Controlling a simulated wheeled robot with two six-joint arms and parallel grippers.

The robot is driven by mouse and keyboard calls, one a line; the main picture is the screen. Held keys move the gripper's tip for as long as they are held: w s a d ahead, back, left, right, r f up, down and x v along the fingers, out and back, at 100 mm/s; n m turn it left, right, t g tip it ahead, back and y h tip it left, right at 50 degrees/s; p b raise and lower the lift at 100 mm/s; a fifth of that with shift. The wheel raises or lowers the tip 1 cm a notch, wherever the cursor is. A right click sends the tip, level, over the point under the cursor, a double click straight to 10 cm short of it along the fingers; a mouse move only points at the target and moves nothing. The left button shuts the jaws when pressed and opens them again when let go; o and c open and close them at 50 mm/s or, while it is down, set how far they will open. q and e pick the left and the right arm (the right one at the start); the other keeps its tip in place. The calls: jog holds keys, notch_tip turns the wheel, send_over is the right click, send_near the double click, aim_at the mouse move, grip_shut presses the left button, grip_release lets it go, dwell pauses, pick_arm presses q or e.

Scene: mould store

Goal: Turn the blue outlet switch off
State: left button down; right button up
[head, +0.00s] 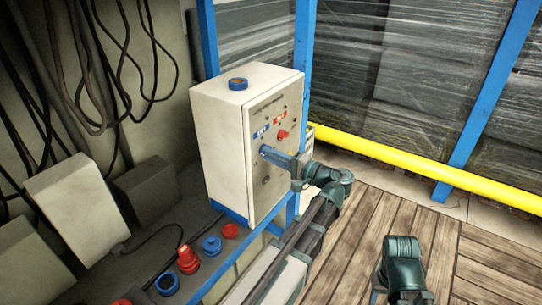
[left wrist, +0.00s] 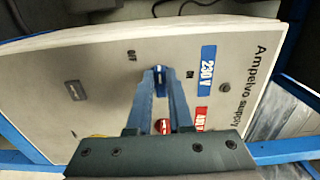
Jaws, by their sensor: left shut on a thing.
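The white supply box (head: 222,140) stands on a blue-framed bench in the head view, its panel facing right. In the left wrist view its panel (left wrist: 95,85) fills the middle. The blue outlet switch (left wrist: 160,74) sits between small OFF and ON marks, near the blue 230 V label (left wrist: 207,71). My left gripper (head: 266,152) is shut on this switch; its fingertips (left wrist: 160,76) lie on either side of the knob. The fingers hide most of the switch in the head view. I cannot tell which mark it points to.
A red switch (left wrist: 162,126) sits beside the blue one, partly behind my fingers; it also shows in the head view (head: 283,134). Red and blue connectors (head: 188,260) lie on the bench. Black cables hang at left. A yellow rail (head: 400,158) runs behind the wooden floor (head: 480,262).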

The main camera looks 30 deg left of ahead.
pick_arm(q)
jog(key=shift+f, duration=0.1)
jog(key=c, duration=0.8)
grip_release()
jog(key=shift+d, duration=0.15)
jog(key=d, duration=0.9)
jog(key=s+d, duration=0.1)
jog(key=d, duration=0.3)
jog(key=shift+s+d, duration=0.1)
jog(key=shift+d, duration=0.2)
